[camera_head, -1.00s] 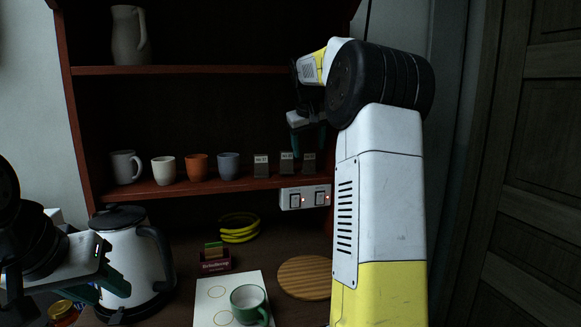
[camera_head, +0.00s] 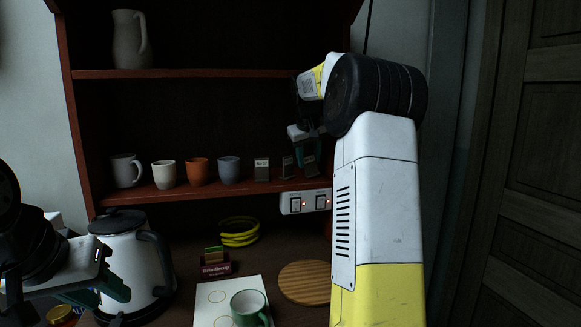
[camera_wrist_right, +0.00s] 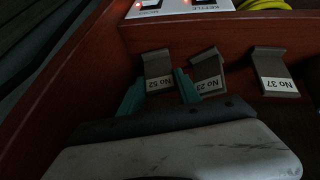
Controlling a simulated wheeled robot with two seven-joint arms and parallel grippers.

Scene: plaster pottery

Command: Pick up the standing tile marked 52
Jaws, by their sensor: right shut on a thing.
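The tile marked 52 (camera_wrist_right: 158,68) stands on the lower shelf (camera_wrist_right: 185,36), between the teal fingers of my right gripper (camera_wrist_right: 160,91) in the right wrist view. My right gripper is shut on it. In the head view my right gripper (camera_head: 306,150) is at the right end of the shelf, and this tile (camera_head: 312,168) looks tilted there. The tile marked 23 (camera_wrist_right: 207,72) is close beside the right-hand finger and also looks tilted. The tile marked 37 (camera_wrist_right: 271,66) stands apart, upright. My left gripper (camera_head: 117,302) is by the kettle; its jaw opening is unclear.
Cups, including an orange cup (camera_head: 197,171), stand left of the tiles. A socket strip (camera_head: 305,202) is on the shelf's front edge. A kettle (camera_head: 118,255), a green mug (camera_head: 247,306) and a round wooden board (camera_head: 304,283) are below. The cabinet side is close on the right.

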